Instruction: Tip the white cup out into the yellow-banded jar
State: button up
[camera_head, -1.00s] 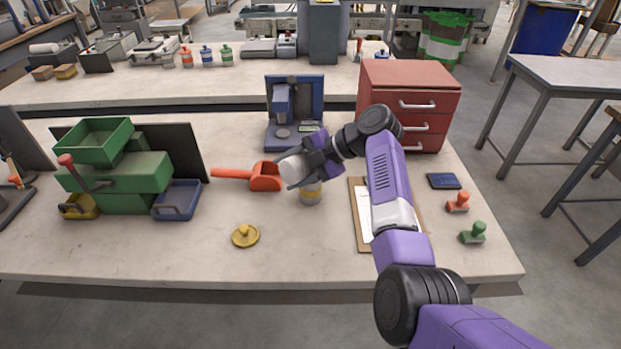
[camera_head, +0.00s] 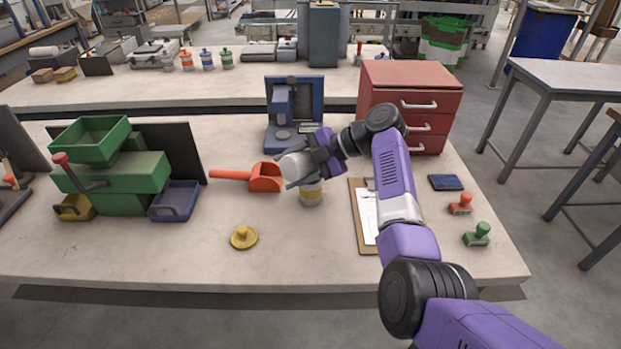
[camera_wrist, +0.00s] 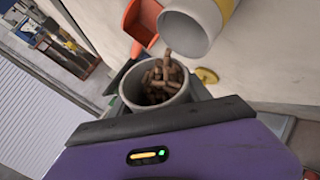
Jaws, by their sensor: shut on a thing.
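My gripper (camera_head: 308,163) is shut on the white cup (camera_head: 295,166), which it holds tilted above the jar. In the wrist view the cup (camera_wrist: 128,86) sits between my dark fingers, with brown pellets (camera_wrist: 160,78) in it up near the rim. The yellow-banded jar (camera_head: 311,195) stands upright on the table just below the cup. In the wrist view the jar's open mouth (camera_wrist: 184,34) is close to the cup's rim, with a pellet between them. The inside of the jar looks grey, and its bottom is hidden.
A red scoop (camera_head: 264,178) lies left of the jar. A yellow lid (camera_head: 243,237) lies in front. A clipboard (camera_head: 362,225) is on the right, and a blue machine (camera_head: 294,110) and red drawers (camera_head: 410,95) stand behind.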

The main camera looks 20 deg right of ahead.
jog(key=shift+w+d+r+m+g+y+b, duration=0.2)
jog(key=shift+y+b, duration=0.25)
jog(key=shift+b, duration=0.55)
jog(key=shift+s+d+r+m+g+y+b, duration=0.15)
jog(key=shift+m+y+b, duration=0.25)
jog(key=shift+b, duration=0.6)
jog(key=shift+w+r+m+g+y+b, duration=0.15)
jog(key=shift+y+b, duration=0.3)
jog(key=shift+b, duration=0.55)
